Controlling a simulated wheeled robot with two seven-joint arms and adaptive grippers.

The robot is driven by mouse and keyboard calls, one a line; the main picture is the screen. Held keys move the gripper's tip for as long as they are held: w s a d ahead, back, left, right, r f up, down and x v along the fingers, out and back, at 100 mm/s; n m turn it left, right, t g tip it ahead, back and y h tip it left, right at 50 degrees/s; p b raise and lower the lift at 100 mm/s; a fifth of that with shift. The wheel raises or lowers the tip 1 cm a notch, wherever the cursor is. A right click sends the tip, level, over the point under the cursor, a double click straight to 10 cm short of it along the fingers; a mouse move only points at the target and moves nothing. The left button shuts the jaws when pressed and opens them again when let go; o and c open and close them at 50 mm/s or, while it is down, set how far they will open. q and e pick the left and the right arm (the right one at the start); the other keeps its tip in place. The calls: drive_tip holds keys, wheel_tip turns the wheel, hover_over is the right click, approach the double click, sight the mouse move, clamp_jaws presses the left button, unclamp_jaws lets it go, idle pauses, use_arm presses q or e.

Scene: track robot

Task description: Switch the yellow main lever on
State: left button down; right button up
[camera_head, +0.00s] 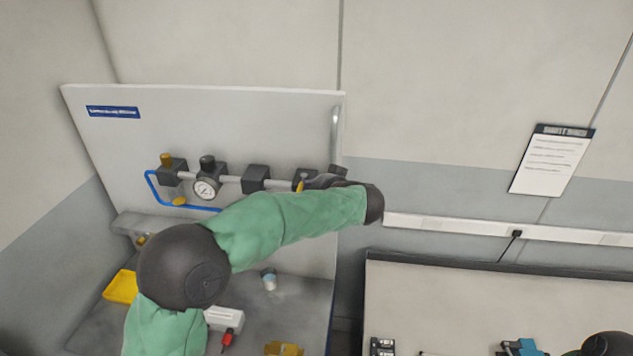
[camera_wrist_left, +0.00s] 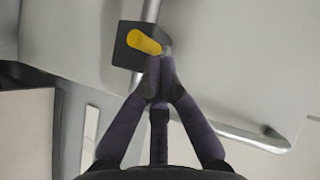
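The yellow main lever (camera_wrist_left: 145,42) sits on a black valve block (camera_wrist_left: 128,58) in the left wrist view. It lies aslant across the block's face. In the head view only a small part of the lever (camera_head: 300,185) shows at the right end of the pipe row, beside my gripper. My left gripper (camera_wrist_left: 157,75) has its fingers drawn together, with the tips at the block's edge just beside the lever's end. I see nothing held between them; whether they touch the lever is unclear. In the head view the left gripper (camera_head: 322,181) is partly hidden by my wrist. My right gripper is not in view.
The upright panel (camera_head: 240,115) carries a gauge (camera_head: 206,188), black blocks and a blue hose (camera_head: 152,190). A grey pipe (camera_head: 335,130) rises right of the lever. Below are a yellow tray (camera_head: 121,287) and a small cup (camera_head: 269,280). Another bench (camera_head: 450,285) stands at right.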

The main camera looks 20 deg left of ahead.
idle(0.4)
use_arm(q)
drive_tip(key=shift+s+a+f+m+t+b, duration=0.1)
drive_tip(key=shift+s+a+m+t+b, duration=0.2)
drive_tip(key=shift+b, duration=0.5)
drive_tip(key=shift+w+h, duration=0.15)
drive_tip(key=shift+h, duration=0.15)
